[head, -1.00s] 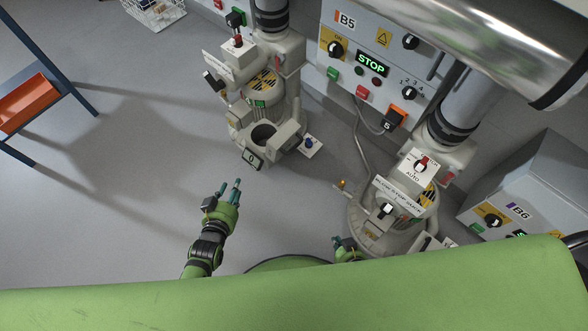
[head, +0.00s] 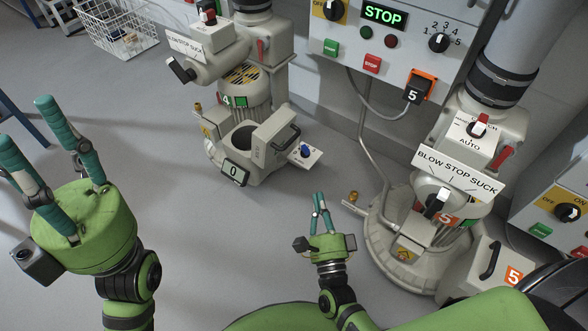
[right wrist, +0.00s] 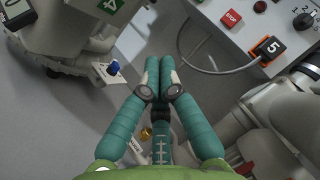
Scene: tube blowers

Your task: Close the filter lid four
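Filter lid four (head: 275,143) is a pale grey block with a dark handle, swung out to the right of the left blower (head: 238,95), which carries a green 4. The round filter opening (head: 243,137) beside it is uncovered. In the right wrist view the green 4 label (right wrist: 108,6) shows at the upper left. My right gripper (head: 318,197) is shut and empty, below and right of the lid, apart from it; its fingertips meet in the right wrist view (right wrist: 159,62). My left gripper (head: 25,120) is open and empty at the far left.
A control panel (head: 390,50) with a grey cable is behind. A small plate with a blue knob (head: 304,150) sits beside lid four. Floor between the blowers is clear.

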